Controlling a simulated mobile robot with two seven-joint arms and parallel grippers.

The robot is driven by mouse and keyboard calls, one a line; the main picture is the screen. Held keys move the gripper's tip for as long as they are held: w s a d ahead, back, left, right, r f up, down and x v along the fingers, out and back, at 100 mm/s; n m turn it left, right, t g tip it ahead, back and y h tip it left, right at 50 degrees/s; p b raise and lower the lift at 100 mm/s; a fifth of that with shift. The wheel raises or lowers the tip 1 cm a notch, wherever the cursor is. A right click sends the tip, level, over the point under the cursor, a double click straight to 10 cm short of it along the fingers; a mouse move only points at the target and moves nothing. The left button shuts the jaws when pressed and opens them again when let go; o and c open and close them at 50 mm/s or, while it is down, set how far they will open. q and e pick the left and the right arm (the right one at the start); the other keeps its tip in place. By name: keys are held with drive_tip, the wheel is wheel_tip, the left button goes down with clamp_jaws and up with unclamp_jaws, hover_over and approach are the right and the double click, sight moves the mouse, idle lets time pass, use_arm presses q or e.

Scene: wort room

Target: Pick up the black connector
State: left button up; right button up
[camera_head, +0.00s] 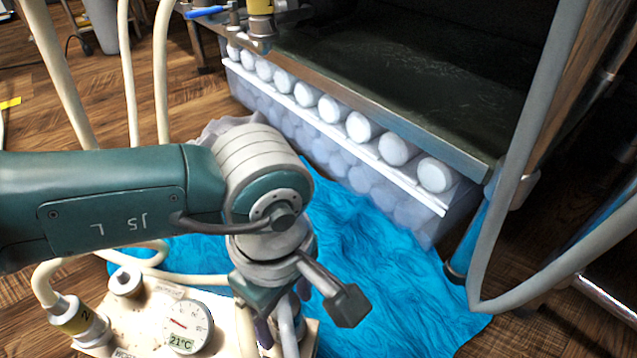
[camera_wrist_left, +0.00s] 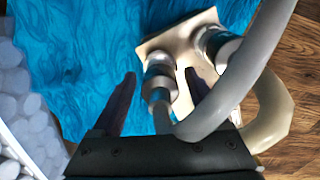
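My left gripper (camera_head: 283,318) points down over a cream panel (camera_head: 222,318). In the left wrist view its two dark fingers (camera_wrist_left: 160,76) are spread, with a hose-end connector (camera_wrist_left: 159,84) between them. This connector is grey with darker parts; I cannot tell whether it is the black one. It stands on the panel and no finger visibly grips it. A second connector (camera_wrist_left: 220,46) with a dark band stands right of the fingers, on a thick cream hose. In the head view the wrist hides most of the connector between the fingers. My right gripper is not in view.
A crate of white-capped bottles (camera_head: 418,193) stands under a metal tank (camera_head: 400,75). Loose hoses (camera_head: 160,75) hang at left and right.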

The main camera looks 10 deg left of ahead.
use_arm(q)
clamp_jaws()
idle(0.4)
drive_tip(key=shift+r, duration=0.1)
wheel_tip(320, 180, up, 20)
drive_tip(key=p, duration=1.5)
drive_tip(key=shift+r+p, duration=2)
drive_tip(key=shift+r, duration=0.2)
